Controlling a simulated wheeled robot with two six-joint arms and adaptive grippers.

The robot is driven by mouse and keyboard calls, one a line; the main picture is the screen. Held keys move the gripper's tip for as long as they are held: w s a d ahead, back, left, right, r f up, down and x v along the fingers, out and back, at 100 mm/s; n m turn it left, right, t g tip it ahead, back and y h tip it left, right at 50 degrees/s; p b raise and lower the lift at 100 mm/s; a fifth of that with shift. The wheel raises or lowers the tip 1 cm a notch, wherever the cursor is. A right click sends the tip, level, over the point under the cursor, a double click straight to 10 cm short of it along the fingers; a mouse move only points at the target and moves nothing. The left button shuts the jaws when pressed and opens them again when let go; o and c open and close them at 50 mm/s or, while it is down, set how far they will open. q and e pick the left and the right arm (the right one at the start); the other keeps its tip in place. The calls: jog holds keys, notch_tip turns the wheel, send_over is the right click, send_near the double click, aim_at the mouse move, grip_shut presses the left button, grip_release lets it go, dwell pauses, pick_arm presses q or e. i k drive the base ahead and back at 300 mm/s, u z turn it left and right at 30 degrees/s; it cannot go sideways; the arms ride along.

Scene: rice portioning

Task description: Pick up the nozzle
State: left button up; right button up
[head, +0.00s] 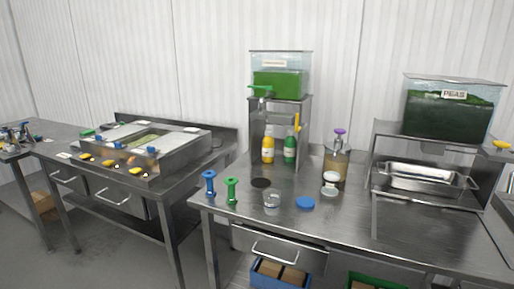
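Two upright, spool-shaped pieces stand near the left front corner of the middle steel table: a blue one (210,182) and a green one (231,189). They look like nozzles, but I cannot tell which one the task means. Both stand free, with nothing touching them. Neither of my grippers shows in the head view, so their state and their distance from these pieces cannot be seen.
The steel table (345,228) also bears a clear cup (271,199), a blue lid (305,203), a dark disc (261,183) and a pump dispenser (338,160). A green-filled hopper (280,82) and a peas bin (450,108) stand behind. A steel counter (190,178) is at left.

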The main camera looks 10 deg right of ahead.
aim_at(209, 175)
jog(key=z, duration=0.55)
jog(key=k, duration=1.3)
jog(key=u, duration=0.1)
jog(key=i, duration=0.5)
jog(key=u, duration=1.1)
jog(key=i, duration=1.9)
jog(key=z, duration=1.35)
jog(key=i, duration=0.4)
jog(key=z, duration=0.35)
jog(key=k, duration=0.5)
jog(key=z, duration=1.9)
jog(key=i, duration=0.15)
jog(key=z, duration=0.05)
